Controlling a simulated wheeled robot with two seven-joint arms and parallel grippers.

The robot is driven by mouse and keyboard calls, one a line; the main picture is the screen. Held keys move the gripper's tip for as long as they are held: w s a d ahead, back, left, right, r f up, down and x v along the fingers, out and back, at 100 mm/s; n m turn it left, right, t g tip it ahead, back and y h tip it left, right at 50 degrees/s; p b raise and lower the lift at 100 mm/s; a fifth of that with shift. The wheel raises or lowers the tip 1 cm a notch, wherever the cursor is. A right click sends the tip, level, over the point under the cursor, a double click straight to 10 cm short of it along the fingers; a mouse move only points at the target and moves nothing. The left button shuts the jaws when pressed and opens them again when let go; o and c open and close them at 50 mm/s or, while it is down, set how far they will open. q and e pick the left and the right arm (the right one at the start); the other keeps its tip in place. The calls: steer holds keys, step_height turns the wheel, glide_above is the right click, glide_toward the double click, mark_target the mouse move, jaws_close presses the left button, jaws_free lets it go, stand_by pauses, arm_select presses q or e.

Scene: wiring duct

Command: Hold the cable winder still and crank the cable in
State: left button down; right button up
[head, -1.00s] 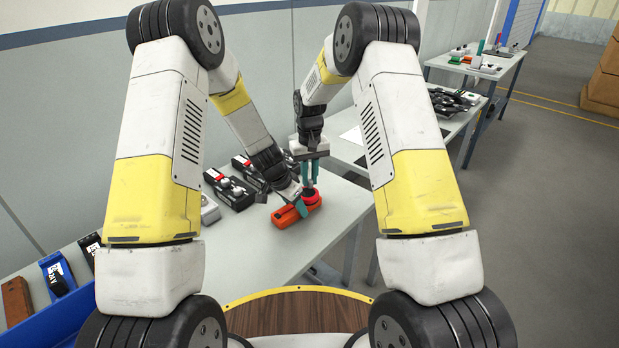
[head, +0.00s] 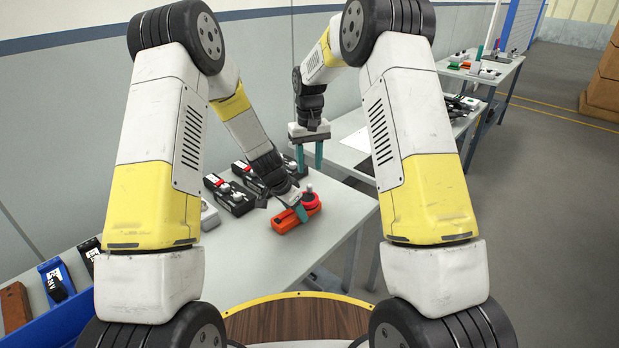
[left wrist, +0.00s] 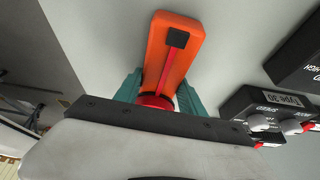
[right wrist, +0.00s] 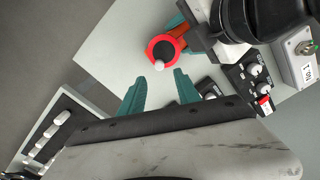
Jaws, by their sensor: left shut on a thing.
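The orange cable winder (head: 285,222) lies on the grey table, with its red drum and crank knob (head: 309,198) at the right end. In the left wrist view its orange body (left wrist: 160,45) lies between teal fingers, with a red cable along it to a black block (left wrist: 177,39). My left gripper (head: 299,210) is shut on the winder body. My right gripper (head: 309,160) is open and empty, above and behind the drum. In the right wrist view the red drum with its pale knob (right wrist: 159,65) lies beyond the open fingers (right wrist: 160,90), apart from them.
Black control boxes (head: 229,194) stand on the table left of the winder, close to my left gripper. A blue bin (head: 65,305) is at the lower left. The table is clear in front and to the right of the winder.

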step_height(320, 180, up, 4)
steer(key=shift+r, duration=0.25)
arm_select(q)
steer(key=c, duration=0.6)
jaws_free()
